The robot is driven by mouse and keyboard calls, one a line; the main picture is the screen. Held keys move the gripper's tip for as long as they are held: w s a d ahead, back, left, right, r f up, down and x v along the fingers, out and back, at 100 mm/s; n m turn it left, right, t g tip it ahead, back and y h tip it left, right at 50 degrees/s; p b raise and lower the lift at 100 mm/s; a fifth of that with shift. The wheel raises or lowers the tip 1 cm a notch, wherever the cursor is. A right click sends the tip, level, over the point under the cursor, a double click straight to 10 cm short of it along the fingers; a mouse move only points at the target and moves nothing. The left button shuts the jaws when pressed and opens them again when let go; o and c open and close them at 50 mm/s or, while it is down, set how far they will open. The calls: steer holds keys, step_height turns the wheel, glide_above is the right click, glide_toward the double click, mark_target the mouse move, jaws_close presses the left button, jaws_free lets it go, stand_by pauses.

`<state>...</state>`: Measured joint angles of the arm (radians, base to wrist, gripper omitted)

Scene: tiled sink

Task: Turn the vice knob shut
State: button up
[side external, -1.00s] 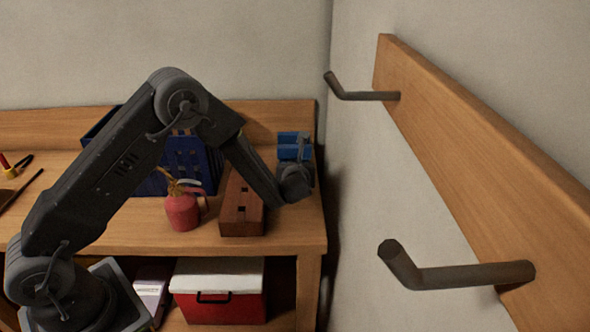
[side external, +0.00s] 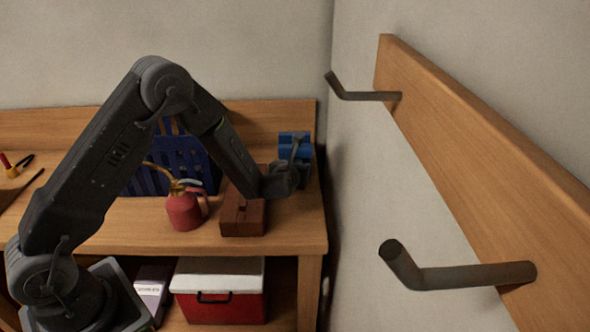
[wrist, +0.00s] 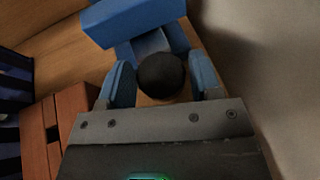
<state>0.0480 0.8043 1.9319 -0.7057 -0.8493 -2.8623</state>
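The blue vice (side external: 295,140) stands at the right end of the wooden bench, and in the wrist view its blue body (wrist: 138,20) fills the top middle. Its dark round knob (wrist: 162,76) faces the wrist camera. My gripper (wrist: 162,64) has its two bluish fingers apart, one on each side of the knob. I cannot tell whether either finger touches it. In the side view my gripper (side external: 299,160) is at the vice's near side, and the knob is hidden behind my wrist.
A brown brick-like block (side external: 243,222) lies left of my wrist, partly under my forearm. A red oil can (side external: 184,211) stands left of it, with a blue crate (side external: 190,160) behind. The wall is close on the right, with metal hooks (side external: 465,275) on a wooden rail.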

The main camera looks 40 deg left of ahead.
steer(key=o, duration=0.3)
steer(key=v, duration=1.4)
steer(key=shift+w, duration=0.1)
